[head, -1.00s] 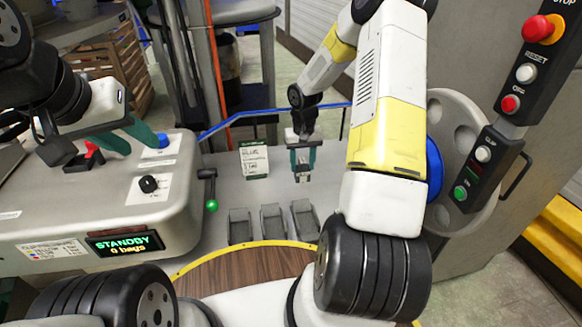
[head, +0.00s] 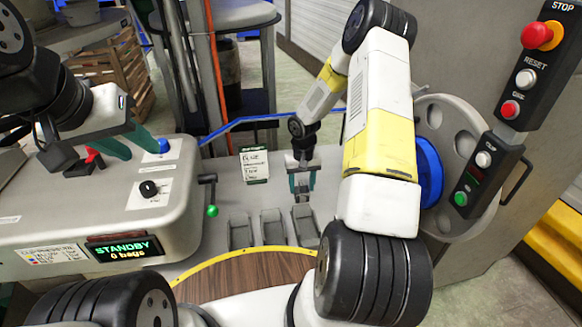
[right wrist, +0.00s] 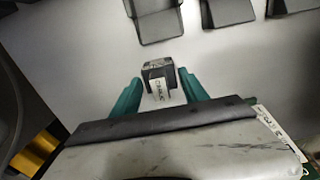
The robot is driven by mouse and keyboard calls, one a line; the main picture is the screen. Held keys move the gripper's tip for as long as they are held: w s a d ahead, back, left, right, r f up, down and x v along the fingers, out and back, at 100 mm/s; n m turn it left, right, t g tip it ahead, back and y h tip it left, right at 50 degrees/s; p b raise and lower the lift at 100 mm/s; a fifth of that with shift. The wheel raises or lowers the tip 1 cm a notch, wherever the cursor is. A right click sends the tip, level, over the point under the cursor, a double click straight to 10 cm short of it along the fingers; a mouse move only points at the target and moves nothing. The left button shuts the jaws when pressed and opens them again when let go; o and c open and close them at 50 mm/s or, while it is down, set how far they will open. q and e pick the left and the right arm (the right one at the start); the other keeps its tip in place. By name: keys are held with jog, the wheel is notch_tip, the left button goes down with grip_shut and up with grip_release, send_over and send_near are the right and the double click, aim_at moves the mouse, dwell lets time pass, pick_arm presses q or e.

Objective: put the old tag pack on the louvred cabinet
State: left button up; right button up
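A small grey pack with a white printed label (right wrist: 160,82), apparently the old tag pack, sits between the green fingers of my right gripper (right wrist: 160,90) in the right wrist view. My left gripper (head: 124,142) is open and empty above the grey machine on the left. A pale slatted surface (head: 318,22) at the top may be the louvred cabinet; I cannot tell.
Three grey holders (head: 272,228) stand in front of the right gripper. A printed card (head: 254,165) stands left of it. The machine (head: 95,215) with a STANDBY display (head: 124,249) and green-knobbed lever (head: 212,210) is at left. A button panel (head: 500,110) rises at right.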

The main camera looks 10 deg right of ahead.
jog(key=shift+o, duration=0.9)
notch_tip(320, 180, up, 21)
jog(key=s+t, duration=0.1)
jog(key=s, duration=0.1)
jog(key=s+a+r+t+y, duration=0.1)
jog(key=s+a+r, duration=0.3)
jog(key=s+r, duration=0.5)
jog(key=s+a+r+n+t+y, duration=0.1)
jog(key=s+a+r+t, duration=0.2)
jog(key=s+r, duration=0.7)
jog(key=s+t, duration=0.1)
jog(key=s, duration=0.2)
jog(key=shift+s+a, duration=0.4)
